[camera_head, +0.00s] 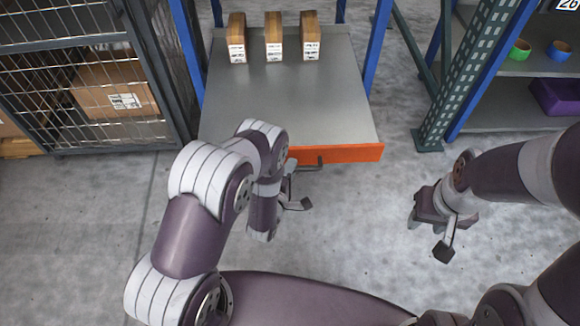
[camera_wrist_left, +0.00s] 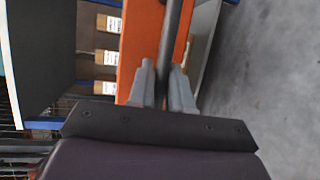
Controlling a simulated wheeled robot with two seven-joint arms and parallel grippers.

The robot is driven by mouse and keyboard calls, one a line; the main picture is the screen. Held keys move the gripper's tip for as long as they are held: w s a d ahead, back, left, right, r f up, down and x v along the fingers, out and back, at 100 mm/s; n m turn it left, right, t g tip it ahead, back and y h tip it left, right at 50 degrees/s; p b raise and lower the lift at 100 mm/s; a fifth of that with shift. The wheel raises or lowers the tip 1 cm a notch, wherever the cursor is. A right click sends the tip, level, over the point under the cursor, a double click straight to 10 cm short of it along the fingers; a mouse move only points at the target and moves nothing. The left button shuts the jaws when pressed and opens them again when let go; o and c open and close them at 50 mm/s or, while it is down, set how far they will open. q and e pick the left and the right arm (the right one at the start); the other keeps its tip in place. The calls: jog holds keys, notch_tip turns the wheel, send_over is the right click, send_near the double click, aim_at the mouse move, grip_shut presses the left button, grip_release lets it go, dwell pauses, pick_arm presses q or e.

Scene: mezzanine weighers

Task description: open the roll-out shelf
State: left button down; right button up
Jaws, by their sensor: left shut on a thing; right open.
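The roll-out shelf (camera_head: 290,100) is a grey deck with an orange front (camera_head: 345,153). It stands out toward me past the blue rack posts. A dark bar handle (camera_head: 318,163) runs along the orange front; in the left wrist view the handle (camera_wrist_left: 174,35) passes between the fingers. My left gripper (camera_head: 291,172) is shut on this handle, partly hidden by my left arm in the head view; its fingers (camera_wrist_left: 163,88) show clearly in the left wrist view. My right gripper (camera_head: 428,234) is open and empty above the floor, right of the shelf.
Three brown boxes (camera_head: 273,36) with white labels stand at the back of the shelf deck. A wire-mesh cage (camera_head: 80,90) is at the left. A green-and-blue rack with bowls and a purple bin (camera_head: 556,97) is at the right. The concrete floor (camera_head: 350,235) in front is clear.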

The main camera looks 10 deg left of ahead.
pick_arm(q)
jog(key=c, duration=1.4)
grip_release()
jog(key=p+v, duration=0.4)
jog(key=v, duration=0.8)
jog(key=shift+s, duration=0.4)
